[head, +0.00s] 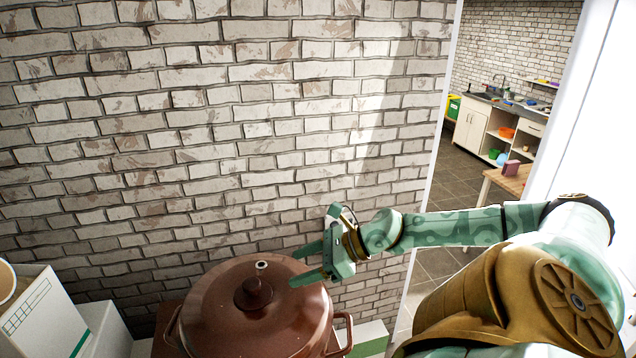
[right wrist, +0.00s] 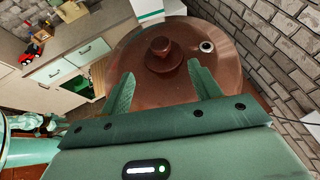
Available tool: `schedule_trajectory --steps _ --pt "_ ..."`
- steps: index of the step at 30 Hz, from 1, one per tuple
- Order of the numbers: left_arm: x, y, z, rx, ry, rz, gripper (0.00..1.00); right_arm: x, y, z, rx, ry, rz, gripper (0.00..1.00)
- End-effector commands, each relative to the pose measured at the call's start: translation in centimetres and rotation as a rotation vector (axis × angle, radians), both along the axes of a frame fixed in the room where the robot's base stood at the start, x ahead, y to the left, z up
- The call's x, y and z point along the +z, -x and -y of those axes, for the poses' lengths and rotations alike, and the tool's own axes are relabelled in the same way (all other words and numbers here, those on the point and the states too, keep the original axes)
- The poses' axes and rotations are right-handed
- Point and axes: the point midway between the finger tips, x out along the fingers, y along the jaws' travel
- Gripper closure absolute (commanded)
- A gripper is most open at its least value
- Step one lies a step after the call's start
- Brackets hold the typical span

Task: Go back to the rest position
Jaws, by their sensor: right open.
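My right gripper (head: 296,267) reaches in from the right, its two green fingers apart and pointing left. It is open and empty. Its fingers overlap the right part of the lid of a brown pot (head: 215,306) in the head view; I cannot tell whether they touch it. In the right wrist view, the open fingers of the right gripper (right wrist: 160,84) lie on either side below the round lid knob (right wrist: 160,54), with nothing between them. My left gripper is not in view.
A white brick wall (head: 220,130) stands behind the pot. White boxes (head: 45,315) are at the lower left. A doorway at the right shows a kitchen with a white cabinet (head: 468,130) and a wooden table (head: 512,180). The wrist view shows a counter with a red toy (right wrist: 31,52).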

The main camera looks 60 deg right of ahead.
Motion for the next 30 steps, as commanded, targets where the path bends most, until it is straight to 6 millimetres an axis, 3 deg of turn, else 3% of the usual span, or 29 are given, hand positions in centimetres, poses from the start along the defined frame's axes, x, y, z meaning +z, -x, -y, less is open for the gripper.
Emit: schedule_trajectory --steps 7,16,20,23,27,30 --pt "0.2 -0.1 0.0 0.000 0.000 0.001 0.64 1.6 2.2 1.4 0.000 0.000 0.002 0.37" --pt "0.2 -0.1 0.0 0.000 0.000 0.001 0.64 1.7 2.4 1.6 -0.002 -0.003 -0.002 0.37" --pt "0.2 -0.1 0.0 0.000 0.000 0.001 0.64 1.9 2.0 2.0 -0.079 -0.078 -0.037 0.37" --pt "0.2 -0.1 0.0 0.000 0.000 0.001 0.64 0.7 1.5 6.3 -0.336 -0.261 -0.111 0.37" --pt "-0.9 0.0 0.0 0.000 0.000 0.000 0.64 -5.5 4.7 14.0 -0.752 -0.520 -0.212 0.37" --pt "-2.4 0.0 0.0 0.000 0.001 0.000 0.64 -10.8 8.1 18.2 -1.008 -0.680 -0.242 0.37"
